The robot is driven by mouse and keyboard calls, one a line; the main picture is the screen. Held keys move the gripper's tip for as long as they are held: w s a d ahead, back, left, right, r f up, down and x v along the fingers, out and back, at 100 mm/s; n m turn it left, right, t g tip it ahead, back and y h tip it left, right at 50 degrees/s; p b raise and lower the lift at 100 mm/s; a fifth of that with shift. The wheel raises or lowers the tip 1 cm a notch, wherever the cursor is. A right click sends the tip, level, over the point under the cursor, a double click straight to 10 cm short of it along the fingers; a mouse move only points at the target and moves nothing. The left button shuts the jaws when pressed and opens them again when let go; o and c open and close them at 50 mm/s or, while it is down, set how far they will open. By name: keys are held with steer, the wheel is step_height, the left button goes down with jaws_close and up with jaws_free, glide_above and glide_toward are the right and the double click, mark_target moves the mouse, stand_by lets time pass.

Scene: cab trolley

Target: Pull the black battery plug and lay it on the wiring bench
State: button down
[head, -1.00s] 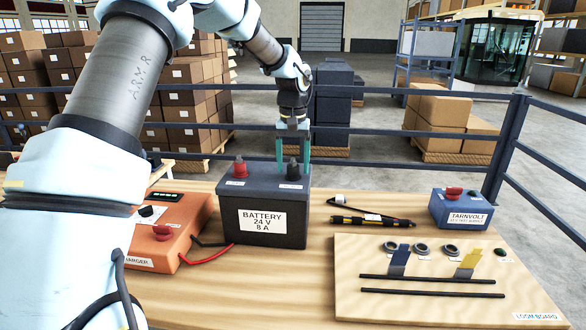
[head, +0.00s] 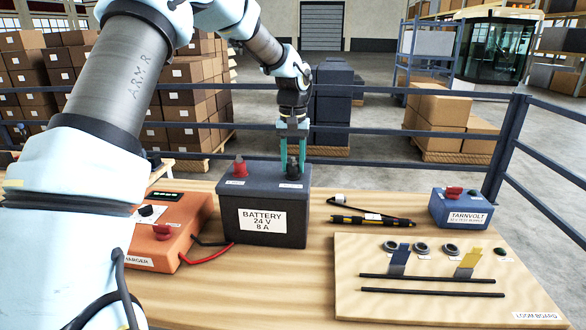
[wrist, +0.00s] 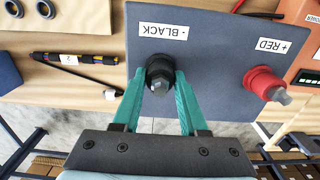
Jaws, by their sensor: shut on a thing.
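The black battery plug (wrist: 160,73) stands at the "- BLACK" label on top of the dark grey battery (head: 264,217). In the head view the plug (head: 292,167) sits at the battery's right end. My gripper (head: 291,165) comes down from above, and its teal fingers are shut on the plug, one on each side. In the wrist view my gripper (wrist: 161,88) has both fingertips against the plug's sides. The plug's lower end is hidden. The red plug (head: 240,167) stands at the battery's left end. The wiring bench (head: 330,280) is the wooden top under everything.
An orange charger (head: 165,240) with red and black leads stands left of the battery. Right of it lie a pen-like tester (head: 370,218), a loom board (head: 450,285) and a blue Tarnvolt box (head: 460,208). Bare wood shows in front of the battery. A railing (head: 400,133) runs behind.

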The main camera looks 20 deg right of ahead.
mark_target(293, 158)
steer(key=shift+r, duration=0.15)
steer(key=shift+r+p, duration=0.8)
steer(key=shift+r, duration=2.05)
